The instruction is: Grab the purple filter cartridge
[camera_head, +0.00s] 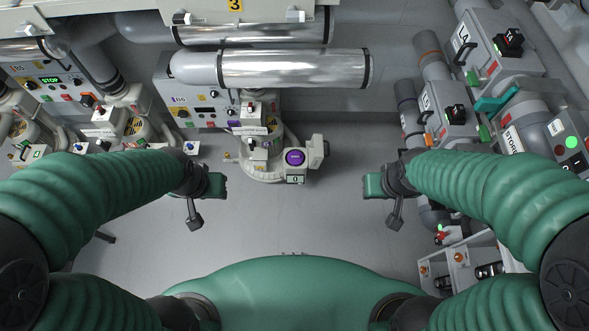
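A round purple cap (295,157), which looks like the filter cartridge, sits in a pale housing at the lower right of the middle blower unit (262,165). Only its round face shows. My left gripper (212,187) is left of the purple cap and a little lower in the picture, apart from it. My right gripper (380,187) is to the right of the cap and also apart from it. Both look empty, but their finger gaps are not clear from this angle.
A control panel (192,105) with knobs stands left of the blower unit. Silver ducts (285,69) run above it. Grey pipes and switch boxes (450,110) line the right side. More blower equipment (125,125) stands at left. The grey floor (300,220) between my grippers is clear.

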